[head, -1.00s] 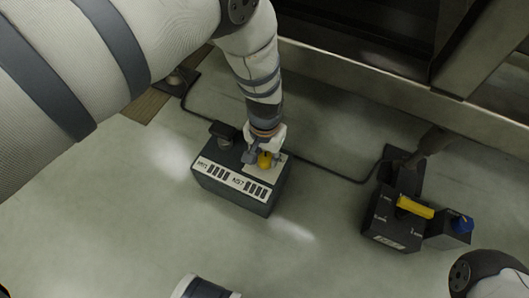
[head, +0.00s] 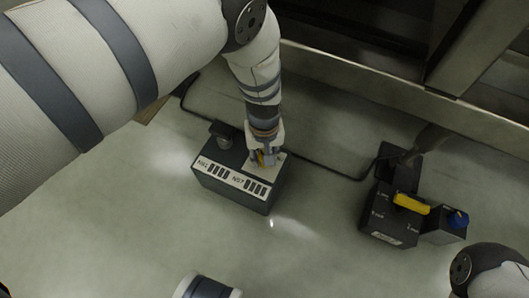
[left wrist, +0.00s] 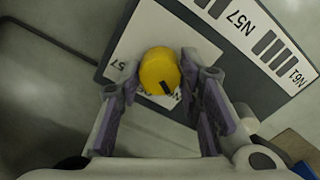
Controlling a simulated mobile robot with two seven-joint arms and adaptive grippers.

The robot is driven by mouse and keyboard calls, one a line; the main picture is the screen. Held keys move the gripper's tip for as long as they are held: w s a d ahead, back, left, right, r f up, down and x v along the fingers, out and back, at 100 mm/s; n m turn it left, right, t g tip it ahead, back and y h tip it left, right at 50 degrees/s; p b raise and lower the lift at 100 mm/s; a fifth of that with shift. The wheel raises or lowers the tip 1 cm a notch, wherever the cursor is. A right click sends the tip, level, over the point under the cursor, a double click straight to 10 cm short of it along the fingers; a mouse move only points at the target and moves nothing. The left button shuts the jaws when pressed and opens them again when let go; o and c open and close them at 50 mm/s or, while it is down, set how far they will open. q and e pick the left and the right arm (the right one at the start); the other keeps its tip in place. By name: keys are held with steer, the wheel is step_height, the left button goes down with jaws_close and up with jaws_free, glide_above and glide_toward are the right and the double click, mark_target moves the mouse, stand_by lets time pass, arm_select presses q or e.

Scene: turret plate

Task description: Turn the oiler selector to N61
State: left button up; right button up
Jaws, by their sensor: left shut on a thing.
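The oiler box (head: 232,196) is dark and stands on the floor, with a white label strip (head: 231,179) along its edge. In the left wrist view, the strip reads N57 and N61 (left wrist: 299,77) beside black bars. A yellow selector knob (left wrist: 160,70) with a short black mark near its lower edge sits on a white plate (left wrist: 153,130), where "57" shows at left; other plate lettering is partly hidden. My left gripper (head: 263,158) is shut on the knob, one finger on each side. Most of the knob is hidden in the head view. My right gripper is out of view.
A black knob (head: 222,130) stands on the same box, left of my gripper. A second dark box (head: 390,217) at right carries a yellow handle (head: 411,203) and a blue knob (head: 457,219). A cable (head: 330,172) runs between. A metal beam crosses behind.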

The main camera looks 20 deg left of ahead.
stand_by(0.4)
arm_select(q)
steer(key=o, duration=1.2)
steer(key=shift+c, duration=0.2)
step_height(320, 180, up, 12)
